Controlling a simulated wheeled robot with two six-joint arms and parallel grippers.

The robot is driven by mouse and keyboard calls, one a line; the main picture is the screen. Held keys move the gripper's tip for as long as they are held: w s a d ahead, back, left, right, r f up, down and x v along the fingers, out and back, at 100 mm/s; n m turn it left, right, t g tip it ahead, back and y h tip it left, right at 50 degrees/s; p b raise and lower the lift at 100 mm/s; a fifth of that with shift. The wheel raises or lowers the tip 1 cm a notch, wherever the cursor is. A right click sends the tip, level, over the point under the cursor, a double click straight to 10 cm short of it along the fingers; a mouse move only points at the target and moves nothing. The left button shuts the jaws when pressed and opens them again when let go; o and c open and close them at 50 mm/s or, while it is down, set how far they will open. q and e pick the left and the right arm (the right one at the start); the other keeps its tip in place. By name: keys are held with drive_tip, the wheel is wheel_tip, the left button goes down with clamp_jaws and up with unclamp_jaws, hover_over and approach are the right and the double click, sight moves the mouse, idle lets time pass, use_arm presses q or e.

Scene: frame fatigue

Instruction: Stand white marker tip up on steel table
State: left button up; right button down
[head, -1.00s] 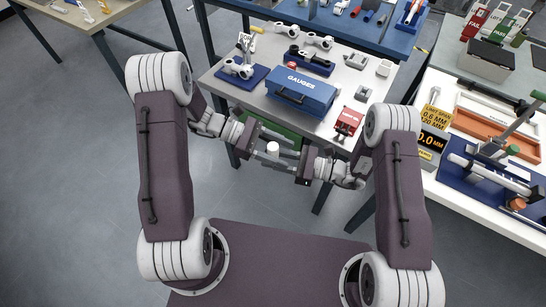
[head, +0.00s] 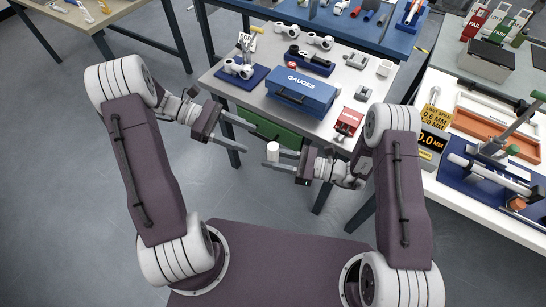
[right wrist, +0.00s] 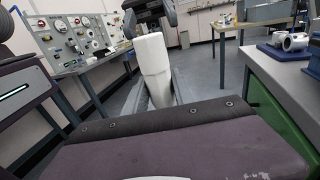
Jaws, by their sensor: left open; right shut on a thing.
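The white marker (head: 273,150) is upright in the head view, held in front of the steel table (head: 347,77) and apart from it. My right gripper (head: 273,170) is shut on its lower part. The fingers hide that part, and I cannot tell which end is the tip. A pale upright shape in the middle of the right wrist view appears to be the marker (right wrist: 153,58). My left gripper (head: 250,137) is open and empty, up and left of the marker, its fingers spread near the table's front edge.
On the steel table stand a blue GAUGES case (head: 302,92), a red block (head: 348,122) near the right front corner and white pipe fittings (head: 238,68) on a blue base. A green drawer (head: 275,133) is under the front edge. A white bench (head: 480,200) is at right.

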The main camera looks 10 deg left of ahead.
use_arm(q)
drive_tip(key=s+a+f+m+g+y, duration=0.1)
drive_tip(key=s+a+f+m+y, duration=0.55)
drive_tip(key=s+f+y, duration=0.35)
use_arm(e)
drive_tip(key=shift+a, duration=0.15)
drive_tip(key=shift+s+d, duration=0.1)
drive_tip(key=shift+d, duration=0.1)
drive_tip(key=shift+a, duration=0.1)
use_arm(q)
drive_tip(key=d+r+m+t+y, duration=0.3)
drive_tip(key=d+r+m, duration=0.2)
drive_tip(key=m, duration=0.5)
drive_tip(key=shift+r+y, duration=0.15)
drive_tip(key=shift+y, duration=0.25)
drive_tip(key=shift+s, duration=0.15)
